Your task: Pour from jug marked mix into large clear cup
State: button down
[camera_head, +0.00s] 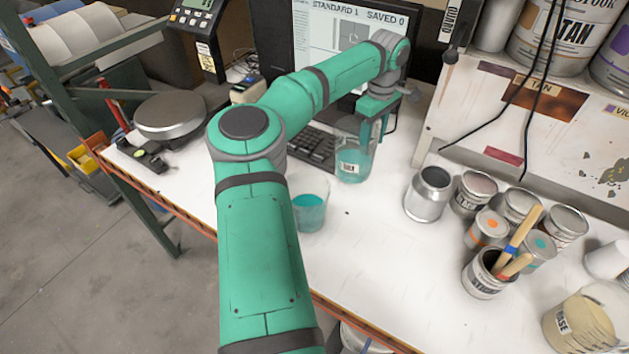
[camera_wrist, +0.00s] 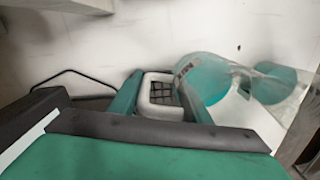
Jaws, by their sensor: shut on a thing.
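The clear jug (camera_head: 352,160) has a small pale label and holds teal liquid. In the head view it stands roughly upright near the keyboard; I cannot tell if it touches the bench. My gripper (camera_head: 376,107) is shut on its handle, which shows pale between the fingers in the wrist view (camera_wrist: 160,96). The jug in that view (camera_wrist: 205,80) has its spout side facing the large clear cup (camera_wrist: 278,84). The cup (camera_head: 309,212) stands on the bench left of and nearer than the jug, with teal liquid inside. My arm hides part of the cup's left side. No stream shows.
An open metal can (camera_head: 429,194) and several small paint tins stand to the right. One tin (camera_head: 490,275) holds wooden-handled tools. The keyboard (camera_head: 312,147) and monitor (camera_head: 338,35) are behind, and a round scale (camera_head: 170,115) is at left. Bench front centre is clear.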

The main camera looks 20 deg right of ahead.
aim_at(374, 134)
jog(key=shift+s+a+r+t+h, duration=0.2)
jog(key=shift+s+r+t+h, duration=0.15)
jog(key=shift+r+h, duration=0.35)
jog(key=shift+s+a+r+t+h, duration=0.3)
jog(key=shift+r+h, duration=0.25)
jog(key=shift+h, duration=0.35)
jog(key=shift+s+a+r+t+h, duration=0.15)
jog(key=shift+s+r+t+h, duration=0.2)
jog(key=shift+r+h, duration=0.35)
jog(key=r+h, duration=0.1)
jog(key=a+r+t+h, duration=0.1)
jog(key=r, duration=0.1)
jog(key=s+a+r+h, duration=0.1)
jog(key=r, duration=0.1)
jog(key=shift+a+r+h, duration=0.15)
jog(key=shift+a+h, duration=0.05)
jog(key=shift+h, duration=0.2)
jog(key=shift+a+r+t+p, duration=0.15)
jog(key=shift+a+t+p, duration=0.1)
jog(key=shift+t+p, duration=0.05)
